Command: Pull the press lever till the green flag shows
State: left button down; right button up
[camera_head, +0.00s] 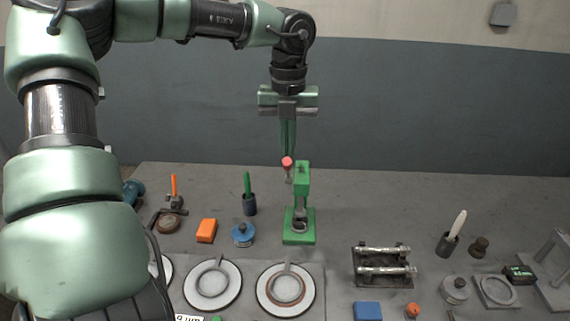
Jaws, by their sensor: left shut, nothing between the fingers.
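The green press (302,182) stands upright on its square base on the grey table, near the middle. Its lever ends in a red knob (287,161) at the upper left of the press column, with a short pale shaft below it. My left gripper (288,150) points down from above, with its fingers together and empty. In this view its tips are at the red knob; I cannot tell whether they touch it. I cannot make out a flag apart from the green press body. My right gripper is not in view.
An orange block (206,230), a blue spool (243,234) and a dark cup with a green handle (249,204) stand left of the press. A metal rod rack (383,265) is at right. The table behind the rack is clear.

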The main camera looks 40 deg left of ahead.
aim_at(287, 169)
pick_arm(q)
jog(key=shift+s+d+f+b, duration=0.35)
jog(key=shift+f+b, duration=0.05)
jog(key=shift+b, duration=0.3)
jog(key=shift+s+d+f, duration=0.1)
jog(key=shift+s+d, duration=0.05)
jog(key=shift+s, duration=0.15)
jog(key=shift+s+d+f+b, duration=0.4)
jog(key=shift+f+b, duration=0.1)
jog(key=shift+b, duration=0.5)
jog(key=shift+s+d+r, duration=0.1)
jog(key=shift+s, duration=0.05)
